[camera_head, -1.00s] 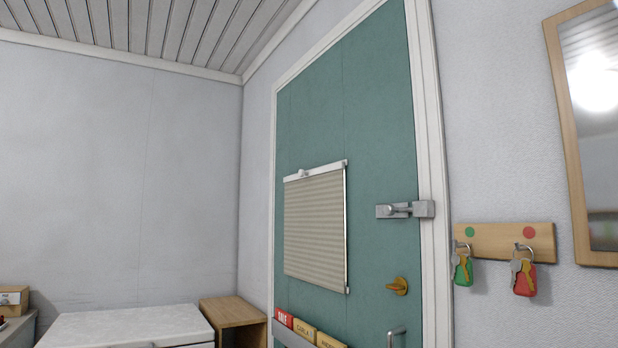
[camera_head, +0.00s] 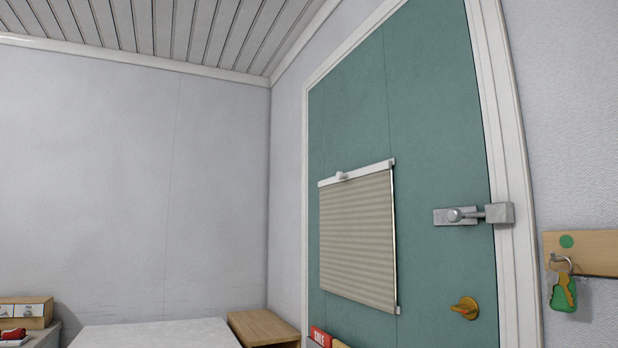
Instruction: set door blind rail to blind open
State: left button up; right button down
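The door blind (camera_head: 357,240) is a beige pleated shade on the green door (camera_head: 432,110). Its white rail (camera_head: 362,172) with a small round knob (camera_head: 341,176) is at the top edge of the shade. The pleats hang down from the rail to the lower corner bracket, so the shade covers its whole panel. Neither of my grippers is in view.
A metal bolt latch (camera_head: 470,215) and a brass knob (camera_head: 466,308) are on the door's right side. A key rack (camera_head: 595,253) with a green-tagged key hangs at right. A white surface (camera_head: 150,335) and a wooden stand (camera_head: 262,327) are low at left.

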aim_at(339, 176)
jog(key=i+u, duration=0.3)
jog(key=i, duration=0.3)
jog(key=i+l+u, duration=0.1)
jog(key=i+u, duration=0.2)
jog(key=i, duration=0.3)
